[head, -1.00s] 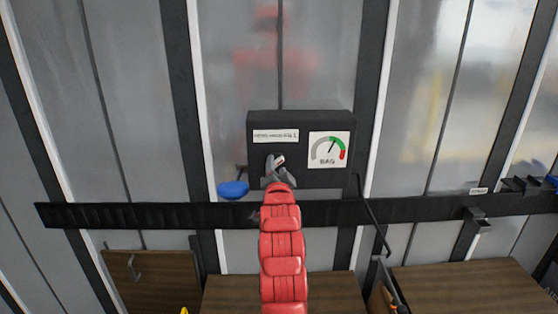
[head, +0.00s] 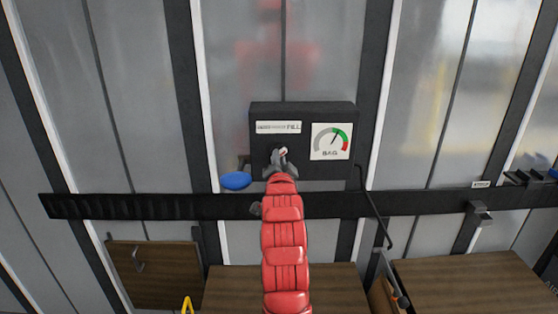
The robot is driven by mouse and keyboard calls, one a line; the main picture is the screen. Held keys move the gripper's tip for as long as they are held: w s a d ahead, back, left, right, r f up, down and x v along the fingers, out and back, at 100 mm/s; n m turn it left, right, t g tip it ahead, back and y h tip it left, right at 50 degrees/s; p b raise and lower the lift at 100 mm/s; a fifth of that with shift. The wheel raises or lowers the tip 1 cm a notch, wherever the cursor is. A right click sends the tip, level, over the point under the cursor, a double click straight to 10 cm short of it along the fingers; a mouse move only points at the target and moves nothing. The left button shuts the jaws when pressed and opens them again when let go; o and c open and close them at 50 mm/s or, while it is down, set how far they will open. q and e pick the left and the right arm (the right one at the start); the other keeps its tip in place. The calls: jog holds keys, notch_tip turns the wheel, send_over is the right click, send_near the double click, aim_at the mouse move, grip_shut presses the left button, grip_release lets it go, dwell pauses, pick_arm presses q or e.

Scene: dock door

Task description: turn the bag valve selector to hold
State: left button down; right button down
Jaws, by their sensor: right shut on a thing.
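A black control box (head: 303,109) hangs on the dark rail in front of the glass door. It bears a white label strip (head: 278,127) that ends in "FILL"; the rest is too small to read. A dial marked BAG (head: 331,141) sits right of it, its needle in the green part. My right gripper (head: 281,154), on the red arm, is shut on the valve selector (head: 284,150) below the label. The gripper hides most of the selector, so I cannot tell its setting. My left gripper is not in view.
A blue round knob (head: 236,181) sticks out left of the box. The dark rail (head: 120,206) runs across the door. A black bent rod (head: 376,212) hangs right of the box. Wooden surfaces (head: 470,283) lie below, and a yellow thing (head: 187,304) shows at the bottom.

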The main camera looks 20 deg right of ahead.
jog(key=shift+f+n+b, duration=0.15)
jog(key=shift+n+b, duration=4.2)
jog(key=shift+n, duration=0.35)
jog(key=c, duration=0.8)
grip_release()
jog(key=shift+c, duration=0.2)
jog(key=shift+s, duration=0.1)
